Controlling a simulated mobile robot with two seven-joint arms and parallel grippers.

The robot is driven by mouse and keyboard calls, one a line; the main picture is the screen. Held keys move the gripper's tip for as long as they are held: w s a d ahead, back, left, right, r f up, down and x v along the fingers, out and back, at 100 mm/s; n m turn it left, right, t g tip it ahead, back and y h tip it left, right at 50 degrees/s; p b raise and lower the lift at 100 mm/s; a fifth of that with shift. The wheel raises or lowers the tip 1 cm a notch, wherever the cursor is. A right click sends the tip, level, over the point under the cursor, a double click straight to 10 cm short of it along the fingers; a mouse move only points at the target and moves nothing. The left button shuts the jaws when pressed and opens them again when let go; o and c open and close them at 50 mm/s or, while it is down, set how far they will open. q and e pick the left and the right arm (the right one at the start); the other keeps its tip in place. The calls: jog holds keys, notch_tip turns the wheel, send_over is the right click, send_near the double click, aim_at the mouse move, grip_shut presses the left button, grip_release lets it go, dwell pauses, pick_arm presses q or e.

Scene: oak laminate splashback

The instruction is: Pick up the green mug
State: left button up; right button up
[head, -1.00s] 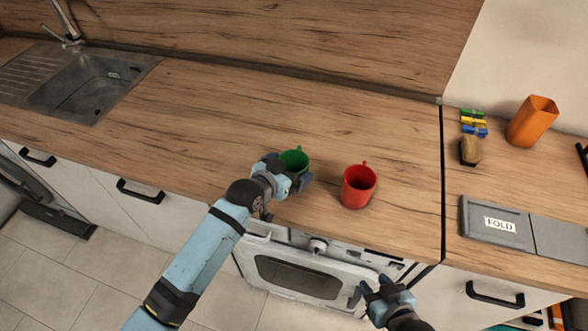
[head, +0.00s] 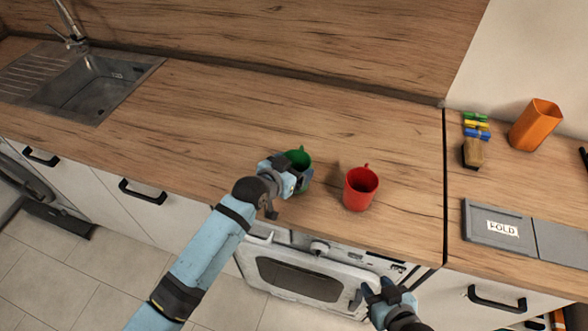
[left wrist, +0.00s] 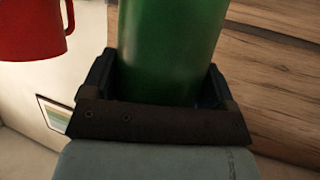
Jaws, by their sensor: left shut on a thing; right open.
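The green mug (head: 299,157) is at the counter's front part in the head view, partly hidden by my left gripper. My left gripper (head: 296,178) is shut on it. In the left wrist view the green mug (left wrist: 170,50) fills the middle, between the two dark fingers of my left gripper (left wrist: 165,85). I cannot tell whether the mug touches the counter. My right gripper (head: 385,295) is open and empty, low in front of the oven, apart from both mugs.
A red mug (head: 360,190) stands upright just right of the green one; it also shows in the left wrist view (left wrist: 35,28). The sink (head: 95,80) is at the left. A grey board marked FOLD (head: 495,222) and an orange holder (head: 535,125) are at the right. The counter behind is clear.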

pick_arm(q)
notch_tip(320, 180, up, 19)
jog(key=b, duration=0.1)
jog(key=shift+r, duration=0.2)
dwell(0.5)
